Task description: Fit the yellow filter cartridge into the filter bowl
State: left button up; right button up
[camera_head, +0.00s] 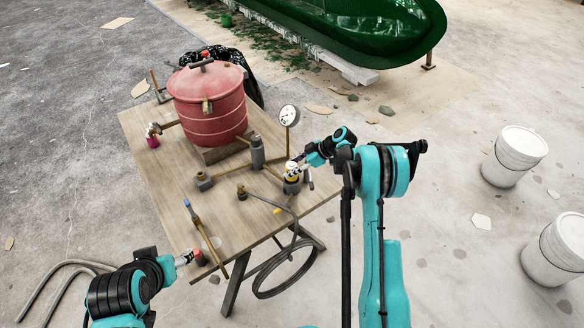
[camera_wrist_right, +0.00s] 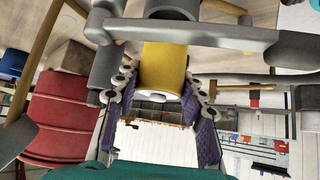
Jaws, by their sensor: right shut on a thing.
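The yellow filter cartridge (camera_wrist_right: 163,68) sits between the purple-padded fingers of my right gripper (camera_wrist_right: 160,105) in the right wrist view. In the head view my right gripper (camera_head: 300,163) is at the right side of the wooden table, with the cartridge (camera_head: 292,178) small and partly hidden there. A grey bowl-like fitting (camera_head: 291,187) is directly below it. I cannot tell how far the cartridge is inside it. My left gripper (camera_head: 187,258) is low at the table's front left corner, beside a small red-topped part; its jaws are too small to read.
A red pressure pot (camera_head: 208,103) stands on the wooden table (camera_head: 165,178). A gauge (camera_head: 289,116), brass pipes, a grey cylinder (camera_head: 257,152) and a hose (camera_head: 290,238) are close to my right gripper. White buckets (camera_head: 515,155) stand on the floor at right; a green hull mould (camera_head: 360,30) lies behind.

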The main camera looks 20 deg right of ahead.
jog(key=shift+b, duration=0.45)
dwell(1.3)
jog(key=shift+f+b, duration=0.45)
jog(key=shift+f, duration=0.65)
jog(key=shift+f, duration=0.9)
jog(key=o, duration=1.3)
jog(key=v, duration=1.2)
